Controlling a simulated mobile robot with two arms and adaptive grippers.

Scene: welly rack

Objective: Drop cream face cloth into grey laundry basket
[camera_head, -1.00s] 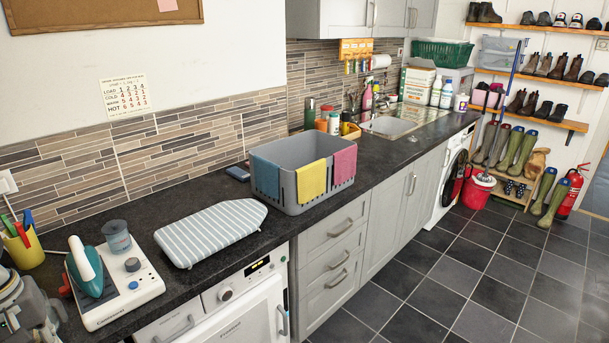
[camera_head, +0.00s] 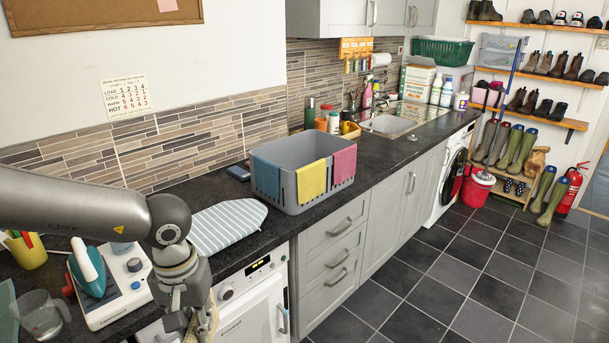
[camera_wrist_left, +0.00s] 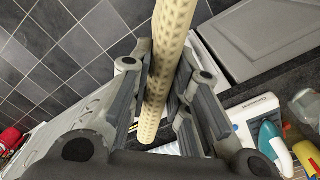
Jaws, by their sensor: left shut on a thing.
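My left gripper (camera_head: 190,310) is at the bottom of the head view, in front of the counter. It is shut on the cream face cloth (camera_head: 208,322), whose lower part runs out of the picture. In the left wrist view the cloth (camera_wrist_left: 171,50) is a long, waffle-textured cream strip between the two fingers. The grey laundry basket (camera_head: 287,192) stands on the counter, farther back and to the right of the gripper. Blue, yellow and pink cloths hang over its near side. The gripper and cloth are well apart from it. My right gripper is not in view.
A striped ironing pad (camera_head: 228,225) lies between my left arm and the basket. An iron (camera_head: 88,270) on its white base, a yellow pot (camera_head: 27,250) and a clear jug (camera_head: 40,315) stand at the left. Bottles (camera_head: 334,122) stand behind the basket.

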